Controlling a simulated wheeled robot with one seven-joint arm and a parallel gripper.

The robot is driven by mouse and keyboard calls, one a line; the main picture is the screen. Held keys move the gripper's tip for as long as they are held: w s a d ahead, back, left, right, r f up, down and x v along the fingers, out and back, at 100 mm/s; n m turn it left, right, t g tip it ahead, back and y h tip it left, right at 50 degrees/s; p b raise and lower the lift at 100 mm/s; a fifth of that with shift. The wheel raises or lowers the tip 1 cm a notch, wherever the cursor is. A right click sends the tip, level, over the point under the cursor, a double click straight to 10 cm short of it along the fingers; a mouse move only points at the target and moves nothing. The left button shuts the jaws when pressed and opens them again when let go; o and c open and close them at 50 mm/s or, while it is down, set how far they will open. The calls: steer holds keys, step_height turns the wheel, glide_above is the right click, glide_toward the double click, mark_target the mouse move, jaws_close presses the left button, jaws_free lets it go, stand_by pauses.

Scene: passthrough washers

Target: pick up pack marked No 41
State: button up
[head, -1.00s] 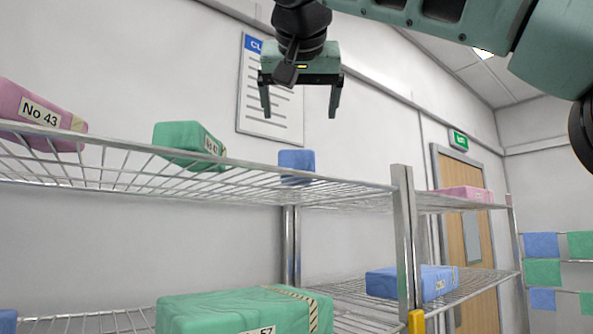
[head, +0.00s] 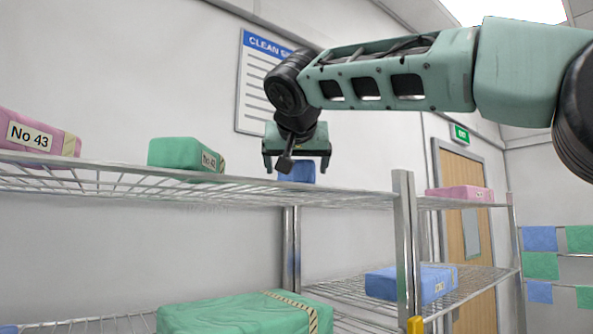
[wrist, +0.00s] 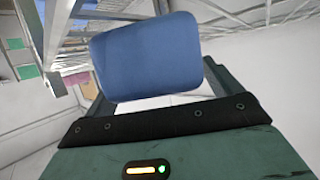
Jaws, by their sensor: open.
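A small blue pack (head: 298,175) sits on the top wire shelf, partly hidden behind my gripper (head: 296,165). No label shows on it, so I cannot tell if it is No 41. My gripper is open and points down, its fingers to either side of the pack in the head view. In the wrist view the blue pack (wrist: 148,58) fills the space ahead of the jaws; I cannot tell if they touch it. A green pack (head: 180,153) to the left has a label starting "No 4", its last digit unclear.
A pink pack marked No 43 (head: 35,133) is at the far left of the top shelf (head: 220,188). A steel post (head: 403,240) stands to the right. A large green pack (head: 235,314) and a blue pack (head: 410,283) lie lower down. A pink pack (head: 460,193) is farther right.

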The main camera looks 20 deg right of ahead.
steer(key=shift+w, duration=0.1)
steer(key=shift+c, duration=0.3)
steer(key=c, duration=1)
steer(key=shift+c, duration=0.9)
